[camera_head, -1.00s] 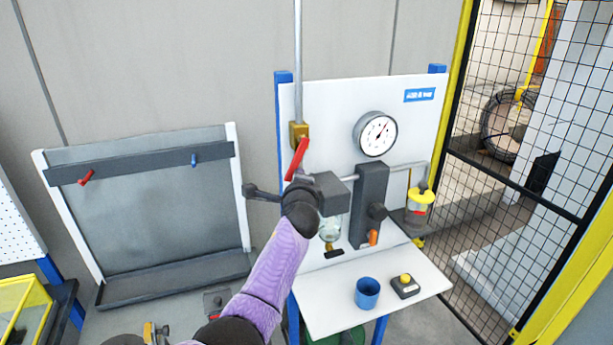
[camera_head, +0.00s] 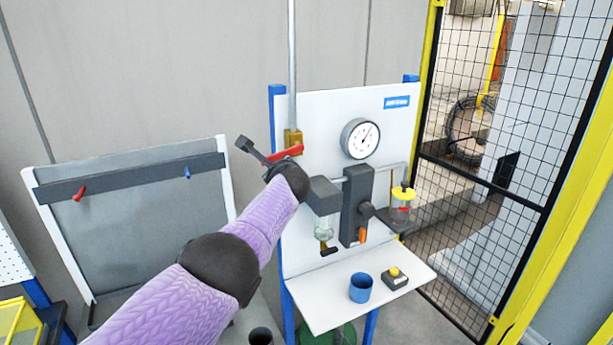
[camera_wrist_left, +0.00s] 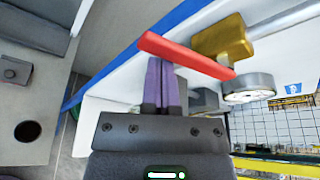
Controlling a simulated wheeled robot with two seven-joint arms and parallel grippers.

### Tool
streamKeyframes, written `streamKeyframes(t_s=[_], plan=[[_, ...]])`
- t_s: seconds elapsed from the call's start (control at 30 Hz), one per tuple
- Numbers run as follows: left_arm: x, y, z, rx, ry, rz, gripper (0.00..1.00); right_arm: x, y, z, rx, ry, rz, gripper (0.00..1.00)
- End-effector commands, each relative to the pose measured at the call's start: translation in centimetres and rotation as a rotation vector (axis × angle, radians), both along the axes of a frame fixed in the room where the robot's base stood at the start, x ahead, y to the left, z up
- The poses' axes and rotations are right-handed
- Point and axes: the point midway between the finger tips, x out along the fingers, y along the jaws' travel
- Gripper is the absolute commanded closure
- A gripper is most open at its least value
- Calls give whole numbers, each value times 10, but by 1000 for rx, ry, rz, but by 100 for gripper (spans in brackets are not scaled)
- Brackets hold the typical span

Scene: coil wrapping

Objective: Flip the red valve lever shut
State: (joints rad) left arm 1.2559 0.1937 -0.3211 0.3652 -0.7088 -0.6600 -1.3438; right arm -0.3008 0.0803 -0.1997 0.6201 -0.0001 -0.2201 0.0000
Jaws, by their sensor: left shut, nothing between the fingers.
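The red valve lever (camera_head: 286,153) lies nearly level across the brass valve body (camera_head: 293,138) on the vertical pipe, at the left of the white panel. In the left wrist view the lever (camera_wrist_left: 185,56) crosses just beyond the fingertips, with the brass body (camera_wrist_left: 223,38) behind it. My left gripper (camera_wrist_left: 161,72) is shut and empty, its purple fingers together. The fingertips meet the lever's edge in that view; I cannot tell whether they touch it. In the head view my wrist hides the fingers. My right gripper is not in view.
A round gauge (camera_head: 360,138), a filter unit (camera_head: 357,205) and a yellow-capped bowl (camera_head: 401,205) sit right of the valve. A blue cup (camera_head: 361,288) and a yellow-button box (camera_head: 395,279) stand on the shelf below. A mesh fence (camera_head: 490,180) is at the right.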

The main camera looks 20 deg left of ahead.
Motion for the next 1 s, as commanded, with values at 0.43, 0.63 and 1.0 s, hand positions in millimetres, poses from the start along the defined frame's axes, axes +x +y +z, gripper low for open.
streamKeyframes(t_s=[0.43, 0.63, 1.0], plan=[[2, -2, 13, -2, -2, 1, 100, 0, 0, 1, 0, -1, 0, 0], [3, -2, 15, -2, -2, 0, 100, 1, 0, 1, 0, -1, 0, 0], [3, -2, 16, 0, -5, 0, 100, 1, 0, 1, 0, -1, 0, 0]])
